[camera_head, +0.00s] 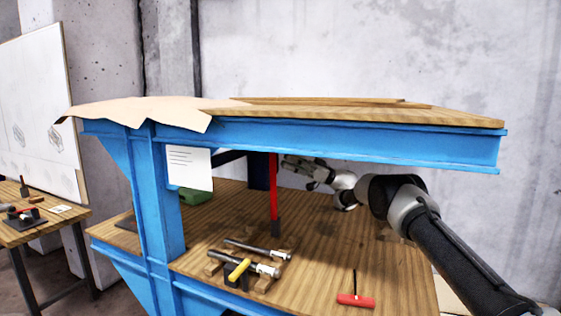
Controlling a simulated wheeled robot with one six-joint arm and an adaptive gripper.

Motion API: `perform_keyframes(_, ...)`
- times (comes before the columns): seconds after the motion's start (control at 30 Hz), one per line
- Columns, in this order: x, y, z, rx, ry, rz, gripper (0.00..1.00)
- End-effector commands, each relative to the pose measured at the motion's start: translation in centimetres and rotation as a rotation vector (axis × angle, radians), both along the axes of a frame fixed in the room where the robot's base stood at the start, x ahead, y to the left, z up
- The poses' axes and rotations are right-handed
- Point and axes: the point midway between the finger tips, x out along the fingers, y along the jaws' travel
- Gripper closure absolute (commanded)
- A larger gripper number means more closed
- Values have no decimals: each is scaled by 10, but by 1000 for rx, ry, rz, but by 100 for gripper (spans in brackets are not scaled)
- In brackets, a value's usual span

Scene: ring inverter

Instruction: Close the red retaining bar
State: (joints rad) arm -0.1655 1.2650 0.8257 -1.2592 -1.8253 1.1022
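The red retaining bar (274,187) stands upright under the raised blue-framed top, above the lower wooden shelf. Its lower end meets a dark block (276,227). My gripper (293,168) is just right of the bar's upper part, under the top, with its fingers pointing left. A narrow gap shows between the fingertips and the bar in this view. The gripper is small here, and I cannot tell whether its fingers are open or shut. The bar's upper end is hidden behind the blue beam.
The blue beam (350,143) runs close above my arm. On the lower shelf (325,235) lie tools on wooden blocks, a yellow-handled tool (239,269) and a red T-handle (356,300). A blue post (158,205) stands at left. The shelf between the tools and my arm is clear.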

Motion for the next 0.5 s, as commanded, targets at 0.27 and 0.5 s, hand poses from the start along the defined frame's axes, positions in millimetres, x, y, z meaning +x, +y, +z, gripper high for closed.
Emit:
perform_keyframes(0.27, -7, 28, 12, 1, 0, 0, 82)
perform_keyframes(0.5, -7, 28, 12, 0, 0, 0, 91)
